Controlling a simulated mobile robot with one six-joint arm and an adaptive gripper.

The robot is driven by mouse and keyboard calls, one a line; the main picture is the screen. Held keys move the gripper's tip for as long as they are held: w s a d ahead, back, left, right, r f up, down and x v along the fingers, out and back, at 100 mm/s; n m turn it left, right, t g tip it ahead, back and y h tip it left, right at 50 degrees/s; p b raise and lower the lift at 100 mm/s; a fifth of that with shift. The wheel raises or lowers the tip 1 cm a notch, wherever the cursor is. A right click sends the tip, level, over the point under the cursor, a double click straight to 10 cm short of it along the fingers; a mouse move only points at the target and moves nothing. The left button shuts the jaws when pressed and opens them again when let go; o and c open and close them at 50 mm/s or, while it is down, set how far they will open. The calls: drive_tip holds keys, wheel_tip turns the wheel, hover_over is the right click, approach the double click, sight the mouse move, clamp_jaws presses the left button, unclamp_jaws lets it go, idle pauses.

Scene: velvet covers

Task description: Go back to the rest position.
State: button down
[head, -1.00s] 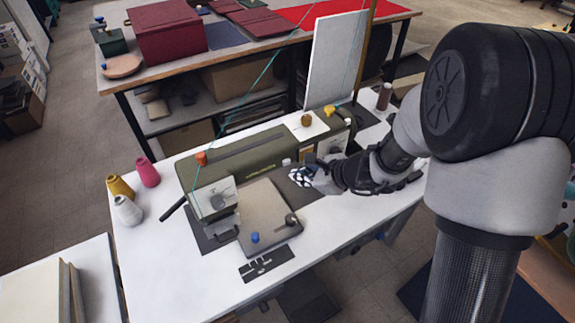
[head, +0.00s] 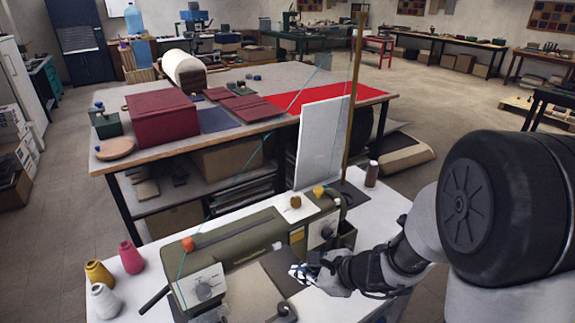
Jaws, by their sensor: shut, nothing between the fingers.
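My gripper (head: 299,272) is at the front right of the olive sewing machine (head: 235,252), close to its right end and over the white table (head: 230,205). Its fingers look closed, and nothing shows between them. My arm comes in from the right edge of the head view. Whether the gripper touches the machine cannot be told.
Yellow, pink and white thread cones (head: 131,257) stand on the table's left side. A white upright panel (head: 322,143), a wooden post (head: 352,100) and a brown spool (head: 371,174) stand behind the machine. A workbench with a maroon box (head: 161,118) is farther back.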

drive_tip(key=s+a+r+n+g, duration=0.2)
drive_tip(key=s+r+n, duration=0.9)
drive_tip(key=s+d+r+n+h, duration=0.2)
drive_tip(key=s+d+n+h, duration=0.1)
drive_tip(key=s+d+n, duration=0.2)
drive_tip(key=s+d+r+n+h, duration=0.2)
drive_tip(key=s+d+n+h, duration=0.2)
drive_tip(key=s+d, duration=0.3)
drive_tip(key=shift+s+d+r+n+t, duration=0.3)
drive_tip(key=shift+d+r+n+t, duration=0.1)
drive_tip(key=shift+d+n, duration=0.45)
